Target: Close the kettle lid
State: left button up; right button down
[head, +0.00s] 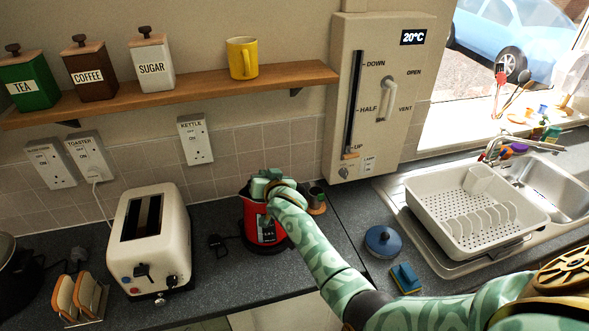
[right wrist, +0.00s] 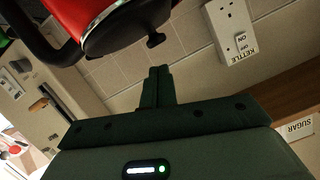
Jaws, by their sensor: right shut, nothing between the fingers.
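The red kettle (head: 262,222) stands on the counter against the tiled wall, right of the toaster. My right gripper (head: 267,184) is over its top and hides the lid in the head view. In the right wrist view the kettle (right wrist: 84,14) is upside down at the top, with its black handle (right wrist: 38,42) at the left. Its dark lid (right wrist: 125,28) lies at the rim with a small knob. I cannot tell whether the lid is fully seated. My right gripper's fingers (right wrist: 160,72) are shut, empty and apart from the knob. My left gripper is out of view.
A cream toaster (head: 150,240) and a toast rack (head: 82,300) stand left of the kettle. A small dark pot (head: 316,197) is close on its right. A wooden shelf (head: 200,92) runs above.

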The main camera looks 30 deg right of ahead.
jog(key=shift+w+a+f+n+h+b, duration=0.15)
jog(key=shift+a+f+n+h+b, duration=0.25)
jog(key=shift+a+f+n+b, duration=0.45)
jog(key=shift+d+n, duration=0.1)
jog(key=shift+n, duration=0.25)
jog(key=shift+r, duration=0.1)
